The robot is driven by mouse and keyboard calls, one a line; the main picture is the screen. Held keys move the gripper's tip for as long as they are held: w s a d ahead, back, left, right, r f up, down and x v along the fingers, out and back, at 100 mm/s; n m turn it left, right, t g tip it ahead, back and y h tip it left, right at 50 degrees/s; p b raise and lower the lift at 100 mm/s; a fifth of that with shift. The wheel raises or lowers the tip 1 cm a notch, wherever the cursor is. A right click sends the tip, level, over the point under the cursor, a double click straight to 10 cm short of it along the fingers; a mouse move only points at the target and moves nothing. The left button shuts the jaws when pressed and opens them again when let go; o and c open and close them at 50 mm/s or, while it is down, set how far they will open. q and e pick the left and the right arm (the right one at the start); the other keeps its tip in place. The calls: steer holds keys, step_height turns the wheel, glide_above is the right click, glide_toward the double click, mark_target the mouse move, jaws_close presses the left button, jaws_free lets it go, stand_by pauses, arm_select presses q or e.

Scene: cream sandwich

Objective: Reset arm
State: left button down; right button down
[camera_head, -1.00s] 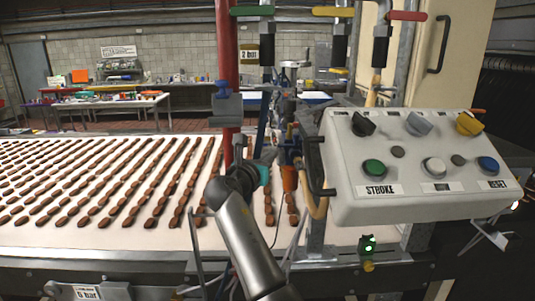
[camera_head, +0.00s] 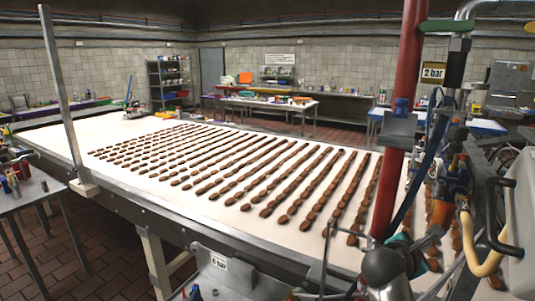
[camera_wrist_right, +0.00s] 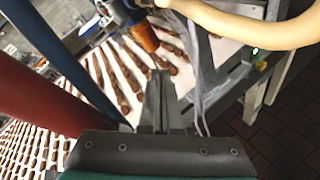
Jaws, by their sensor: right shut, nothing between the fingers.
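My right gripper (camera_wrist_right: 158,88) shows in the right wrist view with its fingers together and nothing between them. In the head view my right arm comes in at the lower right, by the red post, and its fingertips are hard to make out. In the wrist view an orange nozzle (camera_wrist_right: 144,36) with a blue fitting is beyond the fingertips, apart from them as far as I can tell. A cream hose (camera_wrist_right: 250,28) curves across the top right. My left gripper is not in either view.
A red post (camera_head: 400,95) stands close to my right arm. A white conveyor (camera_head: 115,135) carries rows of brown biscuits. At the right edge are a black handle (camera_head: 490,215) and part of the control box (camera_head: 522,190). A grey side table (camera_head: 45,190) stands at the left.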

steer(key=s+a+f+m+g+y, duration=0.1)
steer(key=s+a+f+m+y, duration=0.4)
steer(key=s+f, duration=0.45)
steer(key=s+a+f+m+g+y, duration=0.2)
steer(key=s+a+f+m+y, duration=0.15)
steer(key=s+a+m, duration=0.55)
steer(key=s+a+f+m+g+y, duration=0.25)
steer(key=s+a+f, duration=0.2)
steer(key=s, duration=0.85)
step_height(320, 180, down, 32)
steer(key=s+b, duration=0.1)
steer(key=b, duration=0.9)
steer(key=s+d+f+g+b, duration=0.1)
steer(key=s+f+b, duration=0.4)
steer(key=s+f, duration=0.3)
steer(key=s+d+f+g+b, duration=0.1)
steer(key=s+f+b, duration=0.4)
steer(key=f, duration=1.1)
steer(key=shift+s+d+f+y, duration=0.2)
steer(key=shift+s+y, duration=0.1)
steer(key=shift+s, duration=1.25)
